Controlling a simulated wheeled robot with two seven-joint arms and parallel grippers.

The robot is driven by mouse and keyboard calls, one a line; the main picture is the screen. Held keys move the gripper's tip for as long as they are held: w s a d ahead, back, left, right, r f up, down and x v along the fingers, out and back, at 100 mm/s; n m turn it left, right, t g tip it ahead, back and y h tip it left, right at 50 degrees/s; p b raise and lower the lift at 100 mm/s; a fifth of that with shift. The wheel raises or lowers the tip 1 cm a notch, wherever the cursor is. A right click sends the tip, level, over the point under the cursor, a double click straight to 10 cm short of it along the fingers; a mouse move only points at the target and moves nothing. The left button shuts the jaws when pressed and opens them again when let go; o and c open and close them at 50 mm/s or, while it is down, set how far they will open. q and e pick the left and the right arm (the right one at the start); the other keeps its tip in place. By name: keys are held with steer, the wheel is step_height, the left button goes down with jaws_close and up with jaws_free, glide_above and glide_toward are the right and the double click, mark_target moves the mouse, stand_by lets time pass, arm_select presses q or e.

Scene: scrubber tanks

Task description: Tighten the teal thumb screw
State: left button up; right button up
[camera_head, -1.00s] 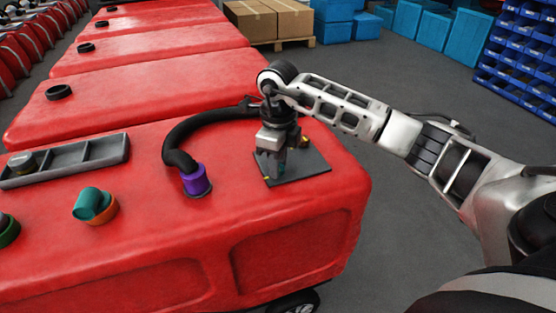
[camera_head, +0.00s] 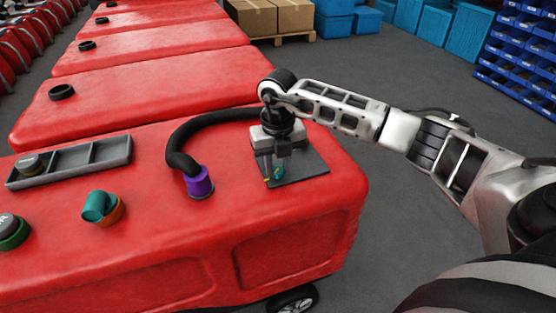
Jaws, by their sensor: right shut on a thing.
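The teal thumb screw (camera_head: 279,172) stands on the dark square plate (camera_head: 312,166) on the right part of the nearest red tank's top. Only a small part of the screw shows between the fingers. My right gripper (camera_head: 276,174) points down over the plate and is shut on the screw. Its wrist hides the plate's back left part. A small yellow piece (camera_head: 265,180) shows at the plate's left edge. My left gripper is not in view.
A black hose with a purple cuff (camera_head: 199,184) bends close left of the gripper. A teal cup in an orange ring (camera_head: 99,207), a grey tray (camera_head: 72,162) and a green-ringed port (camera_head: 12,232) lie further left. More red tanks (camera_head: 150,88) stand behind.

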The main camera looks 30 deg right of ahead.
mark_target(277, 169)
steer(key=m, duration=0.1)
steer(key=m+p, duration=0.1)
steer(key=m, duration=0.2)
steer(key=shift+w+r+m+p, duration=0.15)
steer(key=shift+r+m+p, duration=0.1)
steer(key=shift+m+p, duration=0.8)
steer(key=shift+m, duration=1.15)
steer(key=shift+w+d, duration=0.1)
steer(key=o, duration=1)
steer(key=shift+f, duration=0.1)
step_height(277, 169, up, 16)
